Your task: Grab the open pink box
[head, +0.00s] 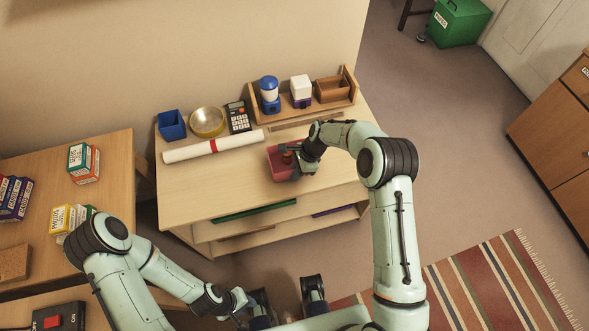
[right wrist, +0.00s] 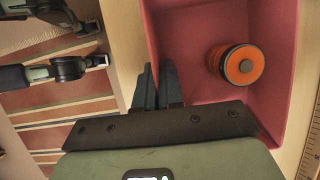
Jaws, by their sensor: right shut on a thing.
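The open pink box (head: 276,160) stands on the low wooden cabinet top, near its right part. In the right wrist view the pink box (right wrist: 195,45) is open towards the camera, and a round orange and black thing (right wrist: 242,65) lies inside it. My right gripper (head: 298,163) is at the box's right side in the head view. In the right wrist view its fingers (right wrist: 158,85) are closed on one wall of the box. My left gripper (head: 243,303) is low in the head view, away from the box; its fingers are not clear.
A white roll with a red band (head: 213,146) lies left of the box. Behind are a blue bin (head: 172,126), brass bowl (head: 207,121), calculator (head: 238,117) and wooden rack (head: 312,109). A desk with small boxes (head: 84,162) is at the left.

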